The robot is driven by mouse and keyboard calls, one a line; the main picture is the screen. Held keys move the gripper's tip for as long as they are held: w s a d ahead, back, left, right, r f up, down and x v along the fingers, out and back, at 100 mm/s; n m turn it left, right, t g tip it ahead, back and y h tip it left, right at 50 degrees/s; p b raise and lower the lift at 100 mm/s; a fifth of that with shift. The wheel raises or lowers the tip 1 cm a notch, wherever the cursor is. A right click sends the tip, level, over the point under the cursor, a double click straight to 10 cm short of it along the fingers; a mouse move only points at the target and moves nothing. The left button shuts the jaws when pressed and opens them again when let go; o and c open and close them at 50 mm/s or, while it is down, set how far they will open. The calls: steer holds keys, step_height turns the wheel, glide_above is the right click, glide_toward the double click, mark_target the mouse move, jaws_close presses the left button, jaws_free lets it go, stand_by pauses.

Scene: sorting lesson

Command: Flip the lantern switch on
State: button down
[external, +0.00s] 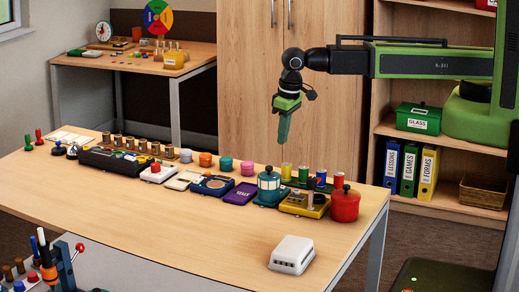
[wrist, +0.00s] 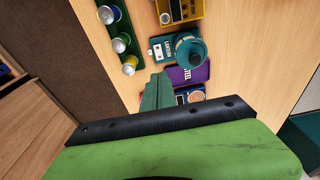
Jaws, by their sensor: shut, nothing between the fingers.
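The lantern (external: 268,187) is a teal, round-topped body with white window bands, standing upright among the row of things on the table. In the wrist view the lantern (wrist: 189,52) is seen from above on a teal base plate, with a pale panel (wrist: 158,51) beside its body. Any switch is too small to tell its position. My gripper (external: 284,138) is green, shut and empty, pointing down in the air well above the tabletop and apart from the lantern. Its closed fingers (wrist: 157,92) show just below the lantern's base in the wrist view.
Close to the lantern are a purple box (external: 242,194), a yellow box with knobs (external: 304,204) and a rack of small cans (wrist: 121,43). A red pot (external: 345,205) stands at the right. A white slotted box (external: 292,254) sits nearer the front. The front tabletop is mostly clear.

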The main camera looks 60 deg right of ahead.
steer(key=f+b, duration=0.4)
steer(key=w+f+b, duration=0.1)
steer(key=f+b, duration=0.4)
steer(key=w+f+b, duration=0.1)
steer(key=f+b, duration=0.4)
steer(key=shift+r, duration=0.1)
steer(key=shift+w, duration=0.1)
